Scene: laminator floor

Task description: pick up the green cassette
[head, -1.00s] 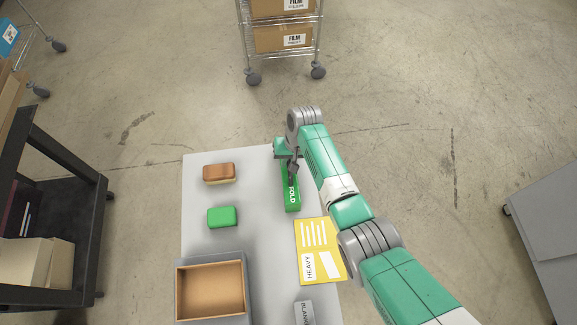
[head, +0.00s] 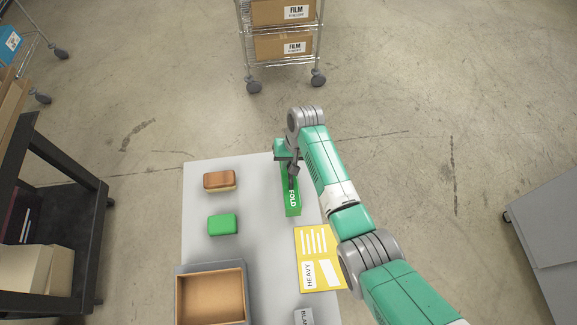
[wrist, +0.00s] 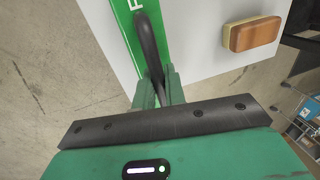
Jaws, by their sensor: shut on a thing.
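The green cassette (head: 292,206) is a long green bar with the white word FOLD, at the right side of the grey table in the head view. In the wrist view its green top (wrist: 125,22) carries a black looped handle (wrist: 148,45). My gripper (head: 292,165) is at its far end; in the wrist view the fingers (wrist: 158,82) are shut on the handle. The arm hides the far part of the cassette in the head view. I cannot tell whether its underside is clear of the table.
On the table (head: 200,248) are a brown-topped block (head: 219,180), a green block (head: 222,224), an open box (head: 211,268), a yellow HEAVY card (head: 317,260) and a grey BLANK piece (head: 304,317). A black cart (head: 62,160) stands left, a wire rack (head: 283,64) behind.

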